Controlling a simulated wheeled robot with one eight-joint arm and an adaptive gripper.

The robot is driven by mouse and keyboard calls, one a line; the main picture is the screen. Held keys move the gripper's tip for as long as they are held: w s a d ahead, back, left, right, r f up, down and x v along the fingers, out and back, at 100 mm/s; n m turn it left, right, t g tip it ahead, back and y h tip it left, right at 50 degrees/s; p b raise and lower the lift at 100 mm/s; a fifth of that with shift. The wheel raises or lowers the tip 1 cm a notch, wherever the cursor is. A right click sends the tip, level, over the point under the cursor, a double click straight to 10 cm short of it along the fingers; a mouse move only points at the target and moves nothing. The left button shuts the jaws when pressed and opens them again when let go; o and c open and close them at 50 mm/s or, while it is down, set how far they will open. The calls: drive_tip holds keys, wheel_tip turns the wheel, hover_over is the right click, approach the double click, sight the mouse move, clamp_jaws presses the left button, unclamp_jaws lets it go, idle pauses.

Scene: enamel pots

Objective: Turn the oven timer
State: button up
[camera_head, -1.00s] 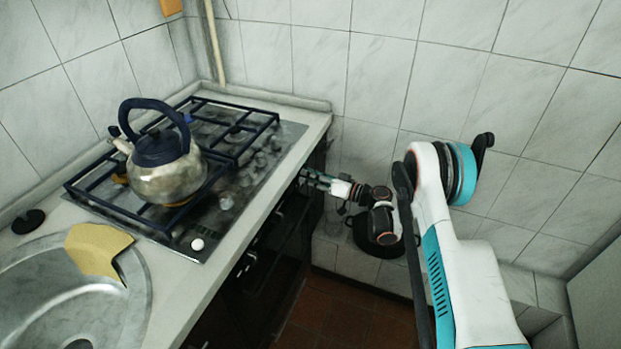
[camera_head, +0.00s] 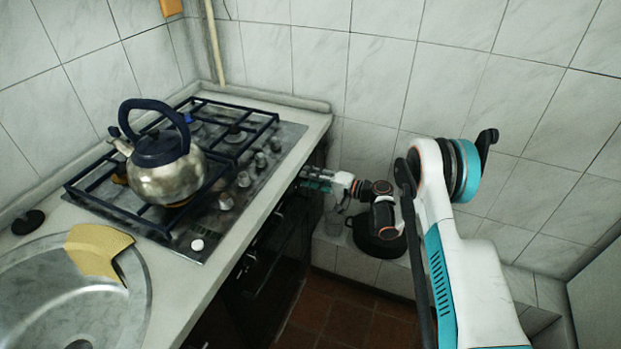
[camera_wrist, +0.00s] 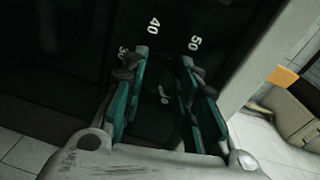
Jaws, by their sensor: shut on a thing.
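The oven timer is a dark round dial on the black oven front (camera_head: 287,222). In the wrist view its white numbers (camera_wrist: 153,25) show, with 30, 40 and 50 readable around the gripper. My gripper (camera_wrist: 166,68) has its teal fingers on either side of the dark timer knob (camera_wrist: 165,100) and is shut on it. The knob's outline is hard to make out against the black panel. In the head view my gripper (camera_head: 312,181) is at the oven front just below the counter edge, and the timer is hidden there.
A steel kettle (camera_head: 168,178) stands on the gas hob (camera_head: 220,205) above the oven. Another dark knob (camera_wrist: 55,30) is left of the timer in the wrist view. A dark pot (camera_head: 378,240) sits on the tiled ledge below my wrist. The tiled wall is close behind.

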drive_tip(key=shift+m, duration=0.5)
idle(0.3)
drive_tip(key=o, duration=1.1)
drive_tip(key=shift+w, duration=0.1)
drive_tip(key=v, duration=1.2)
drive_tip(key=shift+d, duration=0.1)
drive_tip(key=shift+w+r, duration=0.1)
